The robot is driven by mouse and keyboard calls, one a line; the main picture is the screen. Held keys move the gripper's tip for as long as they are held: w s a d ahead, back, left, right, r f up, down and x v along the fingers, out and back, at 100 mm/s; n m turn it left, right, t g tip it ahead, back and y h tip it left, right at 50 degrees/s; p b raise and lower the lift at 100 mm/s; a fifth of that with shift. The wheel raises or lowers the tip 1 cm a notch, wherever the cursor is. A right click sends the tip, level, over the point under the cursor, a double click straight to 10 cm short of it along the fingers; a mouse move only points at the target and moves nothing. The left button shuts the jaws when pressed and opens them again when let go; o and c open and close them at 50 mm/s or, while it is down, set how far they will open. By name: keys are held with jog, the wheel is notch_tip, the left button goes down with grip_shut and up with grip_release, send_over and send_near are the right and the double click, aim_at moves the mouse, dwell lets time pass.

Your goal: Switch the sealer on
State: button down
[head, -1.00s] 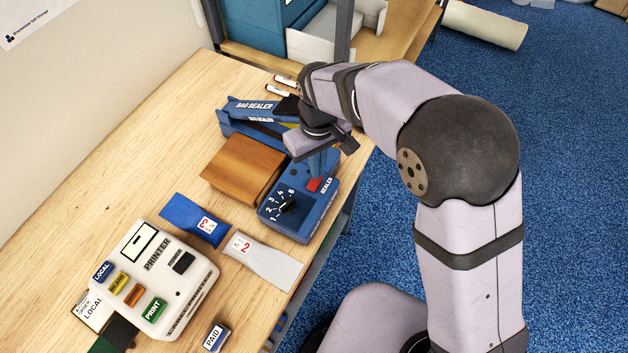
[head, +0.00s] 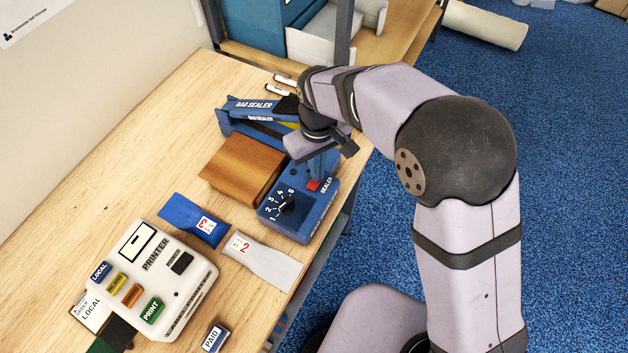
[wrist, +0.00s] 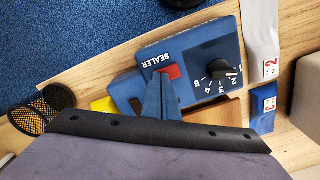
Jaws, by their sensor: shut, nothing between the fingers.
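The blue sealer (head: 296,222) stands near the bench's right edge, with a black numbered dial (head: 287,204) and a red switch (head: 314,184) on its top. It also shows in the wrist view (wrist: 196,52), with the dial (wrist: 217,70) and the red switch (wrist: 172,72) near the fingertips. My gripper (head: 318,172) is shut and empty, pointing down at the red switch. In the wrist view the closed fingers (wrist: 160,85) overlap the switch's edge and hide part of it. I cannot tell whether the tips touch it.
A wooden block (head: 243,168) lies left of the sealer. The sealer's arm (head: 250,109) is behind. A blue bag (head: 190,217) and a white bag (head: 265,260) lie in front, and a white printer (head: 160,280) is at lower left. The bench at left is clear.

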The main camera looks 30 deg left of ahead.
jog(key=shift+s+f, duration=0.1)
jog(key=shift+f, duration=0.1)
jog(key=shift+r, duration=0.1)
notch_tip(320, 180, up, 7)
jog(key=p, duration=0.6)
dwell(0.4)
dwell(0.4)
